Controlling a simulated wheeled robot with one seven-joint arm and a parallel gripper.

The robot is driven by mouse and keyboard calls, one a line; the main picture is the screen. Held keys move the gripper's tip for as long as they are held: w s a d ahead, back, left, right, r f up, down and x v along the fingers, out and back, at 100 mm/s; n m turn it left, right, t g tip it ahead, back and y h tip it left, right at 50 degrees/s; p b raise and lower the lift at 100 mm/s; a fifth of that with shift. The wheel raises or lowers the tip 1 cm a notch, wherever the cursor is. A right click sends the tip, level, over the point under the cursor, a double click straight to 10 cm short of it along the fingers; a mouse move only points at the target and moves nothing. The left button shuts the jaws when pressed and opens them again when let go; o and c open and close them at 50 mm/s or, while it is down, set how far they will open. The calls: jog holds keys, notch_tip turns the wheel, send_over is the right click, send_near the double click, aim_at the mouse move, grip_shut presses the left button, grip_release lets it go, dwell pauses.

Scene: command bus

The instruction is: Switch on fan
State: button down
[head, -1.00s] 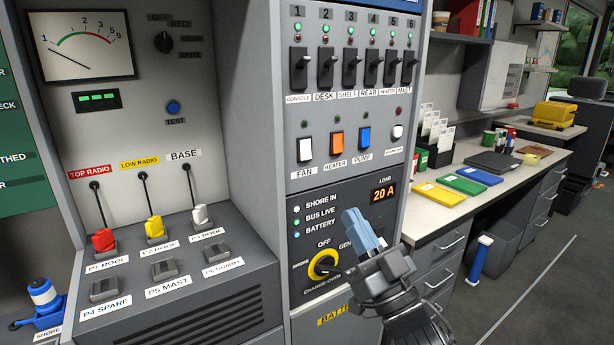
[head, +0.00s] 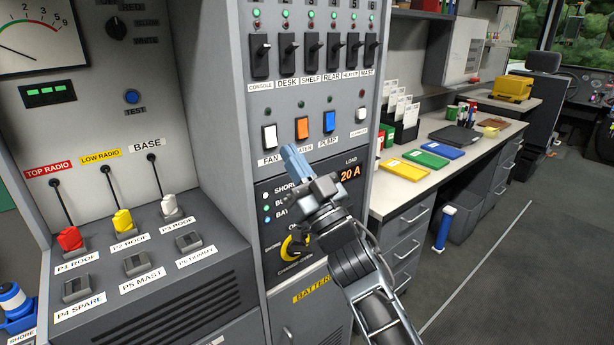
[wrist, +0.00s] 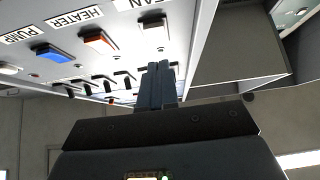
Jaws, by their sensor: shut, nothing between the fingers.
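The white FAN rocker switch (head: 269,136) is on the grey panel, left of the orange HEATER switch (head: 302,128) and the blue PUMP switch (head: 329,121). My gripper (head: 289,149) is shut and empty, its blue-grey fingertips just below and right of the FAN switch, near its label. In the wrist view the closed fingers (wrist: 157,68) point toward the panel, with the FAN switch (wrist: 154,32) just beyond the tips. A small gap seems to show between them. The HEATER switch (wrist: 97,42) and PUMP switch (wrist: 52,53) are beside it.
A row of black toggles (head: 312,53) is above the rockers. The radio panel with plugs (head: 122,222) is on the left. A desk (head: 433,122) with folders is on the right.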

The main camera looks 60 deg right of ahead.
aim_at(272, 144)
jog(key=shift+w+d+f, duration=0.15)
jog(key=shift+w, duration=0.45)
jog(key=shift+w+d+f, duration=0.1)
jog(key=shift+w+d, duration=0.1)
jog(key=shift+w, duration=0.35)
jog(key=shift+w+d+f, duration=0.15)
jog(key=shift+w, duration=0.45)
jog(key=shift+w+d+f+b, duration=0.1)
jog(key=shift+w+f+b, duration=0.1)
jog(key=shift+w+b, duration=0.2)
jog(key=shift+s+r, duration=0.1)
jog(key=b+v, duration=0.1)
jog(key=v, duration=0.7)
